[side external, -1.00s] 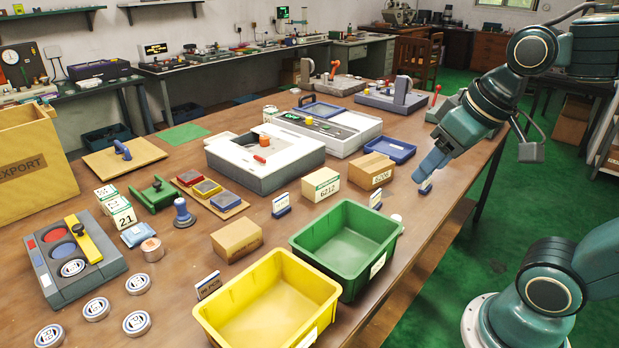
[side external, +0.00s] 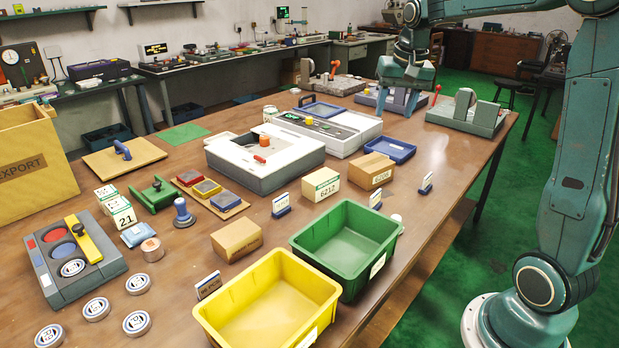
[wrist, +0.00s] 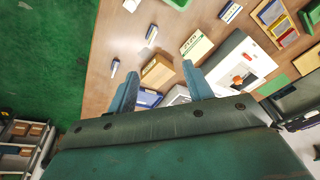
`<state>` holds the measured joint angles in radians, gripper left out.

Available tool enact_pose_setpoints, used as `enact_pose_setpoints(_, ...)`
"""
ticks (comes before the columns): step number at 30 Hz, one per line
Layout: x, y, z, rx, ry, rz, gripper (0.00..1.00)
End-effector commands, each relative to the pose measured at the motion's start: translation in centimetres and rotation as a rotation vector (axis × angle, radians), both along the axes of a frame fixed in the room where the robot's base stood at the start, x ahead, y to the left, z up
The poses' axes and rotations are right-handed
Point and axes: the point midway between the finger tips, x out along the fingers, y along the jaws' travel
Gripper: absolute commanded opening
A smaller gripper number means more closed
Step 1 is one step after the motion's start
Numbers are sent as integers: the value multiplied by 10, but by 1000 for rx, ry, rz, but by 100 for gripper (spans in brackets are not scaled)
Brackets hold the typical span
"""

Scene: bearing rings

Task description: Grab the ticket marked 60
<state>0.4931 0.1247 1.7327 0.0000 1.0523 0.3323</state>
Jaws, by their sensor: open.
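Several small white tickets stand in blue holders: one near the right edge (side external: 426,183), one by the green bin (side external: 375,198), one farther left (side external: 281,206) and one behind the yellow bin (side external: 208,286). Their print is too small to read, so I cannot tell which is marked 60. Three show in the wrist view, at left (wrist: 115,67), centre (wrist: 151,36) and upper right (wrist: 230,12). My gripper (side external: 400,105) is open and empty, high over the back right of the table, apart from the tickets. Its fingers (wrist: 160,76) frame the brown box from above in the wrist view.
The green bin (side external: 346,214) and yellow bin (side external: 232,311) stand at the front. The white box (side external: 320,184), brown box (side external: 371,171) and blue tray (side external: 390,147) lie near the tickets. Grey fixtures (side external: 468,114) stand at the back right. The table's right edge is close to the right ticket.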

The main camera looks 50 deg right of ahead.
Motion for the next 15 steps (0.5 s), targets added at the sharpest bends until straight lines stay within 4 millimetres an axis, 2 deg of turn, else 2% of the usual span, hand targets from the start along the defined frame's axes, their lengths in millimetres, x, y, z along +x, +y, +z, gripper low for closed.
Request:
enact_pose_setpoints(1, 6, -16, -7, 9, 11, -38, 51)
enact_pose_setpoints(7, 21, -72, -32, 43, 43, -180, 51)
enact_pose_setpoints(15, 26, -151, -78, 90, 85, -375, 51)
